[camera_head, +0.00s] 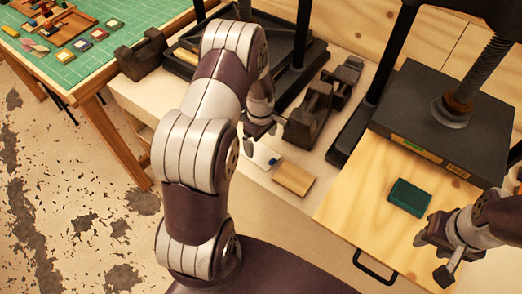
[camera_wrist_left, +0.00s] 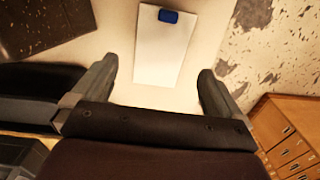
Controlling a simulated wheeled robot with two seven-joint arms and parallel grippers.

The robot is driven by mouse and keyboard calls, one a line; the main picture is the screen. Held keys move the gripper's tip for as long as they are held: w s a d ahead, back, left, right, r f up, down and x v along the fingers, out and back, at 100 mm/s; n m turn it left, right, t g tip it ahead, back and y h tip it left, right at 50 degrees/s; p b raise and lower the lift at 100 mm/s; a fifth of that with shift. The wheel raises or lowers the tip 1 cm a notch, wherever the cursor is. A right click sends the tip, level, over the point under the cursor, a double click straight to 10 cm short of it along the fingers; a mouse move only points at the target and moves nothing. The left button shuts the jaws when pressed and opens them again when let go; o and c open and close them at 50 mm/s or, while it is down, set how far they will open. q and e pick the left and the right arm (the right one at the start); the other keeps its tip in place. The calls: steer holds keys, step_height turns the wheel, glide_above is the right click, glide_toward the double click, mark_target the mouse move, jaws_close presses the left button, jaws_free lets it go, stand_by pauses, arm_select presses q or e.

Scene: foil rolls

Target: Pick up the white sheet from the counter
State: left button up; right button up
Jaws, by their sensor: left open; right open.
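The white sheet (camera_head: 257,156) lies flat on the pale counter (camera_head: 150,97), partly hidden by my left arm in the head view. A small blue object (camera_head: 272,161) is at its edge. In the left wrist view the white sheet (camera_wrist_left: 158,58) shows whole beyond the fingers, with the blue object (camera_wrist_left: 168,16) at its far end. My left gripper (camera_head: 262,133) is open and empty, just above the sheet; its fingers are apart in the left wrist view (camera_wrist_left: 157,78). My right gripper (camera_head: 437,252) is open and empty at the lower right, near a green block.
A tan block (camera_head: 293,178) lies beside the sheet. Dark clamp-like tools (camera_head: 310,115) stand behind it. A heavy screw press (camera_head: 440,115) stands at the right, and the green block (camera_head: 408,197) lies on the wooden board before it. A green-matted table (camera_head: 75,40) is at the upper left.

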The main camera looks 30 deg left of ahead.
mark_target(259, 153)
arm_select(q)
steer(key=f, duration=0.1)
steer(key=f+p, duration=0.1)
steer(key=f, duration=0.1)
steer(key=f+p, duration=0.1)
steer(key=shift+s+a+f, duration=0.15)
steer(key=shift+s+f, duration=0.1)
steer(key=shift+f, duration=0.05)
steer(key=shift+w+a+f, duration=0.1)
steer(key=shift+w+f, duration=0.15)
steer(key=shift+f, duration=0.05)
steer(key=c, duration=0.7)
steer(key=shift+s+r, duration=0.1)
steer(key=shift+c, duration=1.3)
arm_select(e)
steer(key=shift+s+d+r, duration=0.1)
steer(key=shift+s+r, duration=0.1)
steer(key=shift+r, duration=0.4)
steer(key=shift+s+d+r, duration=0.1)
steer(key=shift+s+r, duration=0.05)
steer(key=shift+r, duration=0.4)
